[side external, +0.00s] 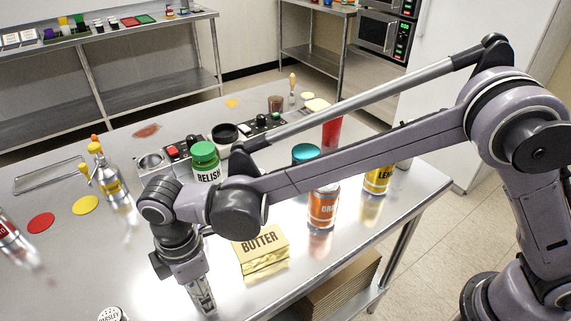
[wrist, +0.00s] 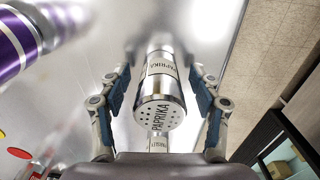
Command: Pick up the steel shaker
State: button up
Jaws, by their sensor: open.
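A steel shaker (wrist: 160,85) with a perforated lid marked PAPRIKA shows in the middle of the wrist view. My gripper (wrist: 160,76) is open, with one finger to each side of it. Gaps show between the shaker and both fingers. In the side external view my gripper (side external: 203,296) points down near the table's front, left of the butter. The paprika shaker is hard to make out there, mostly hidden by the gripper. Another round lid (side external: 112,314), with lettering that seems to read PARSLEY, is cut off at the bottom edge.
A butter block (side external: 262,248) lies right of my gripper on the steel table (side external: 60,255). A relish jar (side external: 206,165) and an orange-labelled jar (side external: 322,208) stand farther back. A purple-banded object (wrist: 14,50) is at the wrist view's upper left. The table edge lies to the right there.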

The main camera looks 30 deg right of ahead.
jog(key=c, duration=1.3)
jog(key=shift+r, duration=0.1)
